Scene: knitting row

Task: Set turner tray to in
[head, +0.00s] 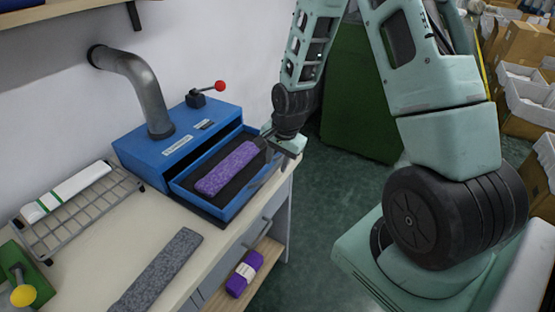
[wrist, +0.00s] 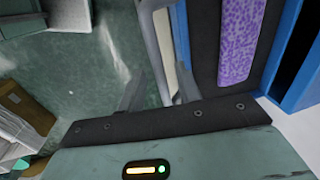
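The turner is a blue box machine (head: 185,140) on the worktop. Its blue tray (head: 226,211) is slid out of the front, with a dark bed. A purple knitted piece (head: 227,168) lies flat on the bed; it also shows in the wrist view (wrist: 240,40). The tray lies right of the fingers there. Whether a finger touches the tray I cannot tell.
A red-knobbed lever (head: 207,92) sits on the machine, beside a grey pipe (head: 140,82). A wire rack (head: 82,212) and a grey knitted strip (head: 158,270) lie on the worktop. A purple bundle (head: 245,273) is on a lower shelf. A green bin (head: 360,100) stands behind my arm.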

